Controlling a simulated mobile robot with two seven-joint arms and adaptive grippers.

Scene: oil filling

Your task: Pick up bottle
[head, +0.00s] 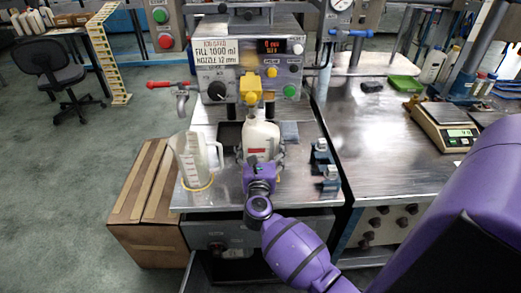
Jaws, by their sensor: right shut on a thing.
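A white bottle (262,133) stands upright on the steel bench, below the yellow nozzle part (249,89) of the filling machine. My purple right gripper (263,162) reaches in from the lower right and is shut on the bottle at its lower half. The gripper hides part of the bottle's lower body. A reddish mark shows on the bottle's front. My left gripper is not in view.
A clear measuring jug (190,160) stands close to the left of the bottle. Blue-topped metal blocks (321,158) stand to its right. A cardboard box (152,200) is beside the bench. A scale (447,127) sits on the right table.

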